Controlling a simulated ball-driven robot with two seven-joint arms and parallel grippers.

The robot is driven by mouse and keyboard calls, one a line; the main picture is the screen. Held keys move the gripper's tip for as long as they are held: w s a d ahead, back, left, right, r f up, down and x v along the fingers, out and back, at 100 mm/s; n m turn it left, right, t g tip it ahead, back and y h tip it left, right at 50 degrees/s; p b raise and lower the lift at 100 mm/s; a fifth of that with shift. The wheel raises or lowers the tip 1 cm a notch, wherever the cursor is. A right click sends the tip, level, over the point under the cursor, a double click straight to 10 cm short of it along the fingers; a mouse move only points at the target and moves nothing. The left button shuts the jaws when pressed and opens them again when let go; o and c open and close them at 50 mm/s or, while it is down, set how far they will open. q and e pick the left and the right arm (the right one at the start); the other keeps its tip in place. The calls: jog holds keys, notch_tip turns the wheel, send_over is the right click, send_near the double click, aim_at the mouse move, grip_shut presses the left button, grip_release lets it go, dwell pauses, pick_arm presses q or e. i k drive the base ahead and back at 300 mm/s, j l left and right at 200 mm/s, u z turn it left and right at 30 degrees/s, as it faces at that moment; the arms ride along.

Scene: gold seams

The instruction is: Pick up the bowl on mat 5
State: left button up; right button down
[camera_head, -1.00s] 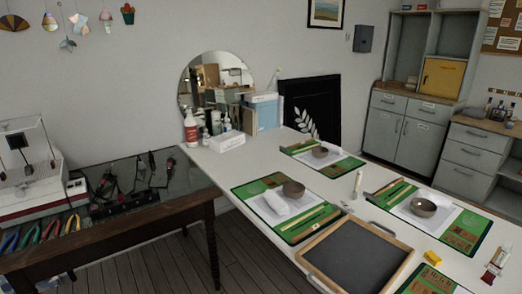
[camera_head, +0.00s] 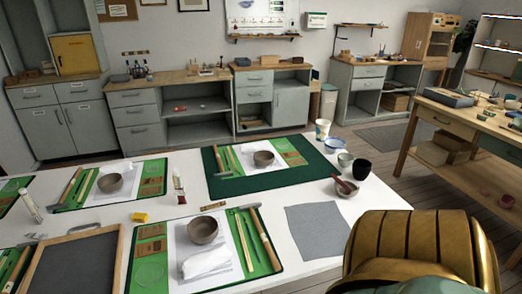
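Several green mats lie on the long white table, and I can read no mat numbers. A grey-brown bowl (camera_head: 203,230) sits on the near middle mat (camera_head: 147,275), beside a rolled white cloth and wooden sticks. A second bowl (camera_head: 263,158) sits on the far mat (camera_head: 292,151), which lies on a larger dark green sheet. A third bowl (camera_head: 110,183) sits on the mat at left (camera_head: 153,179). All three bowls are upright and appear empty. Which bowl is on mat 5 I cannot tell. Neither of my grippers shows.
A dark framed tray (camera_head: 73,262) lies at lower left. A yellow block (camera_head: 140,217), a grey cloth (camera_head: 317,231), a dark cup (camera_head: 361,169) and a small bowl with a red tool (camera_head: 346,187) are on the table. A gold ribbed shape (camera_head: 420,245), unclear to me, fills the lower right.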

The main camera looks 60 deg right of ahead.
aim_at(204, 232)
jog(key=z, duration=1.3)
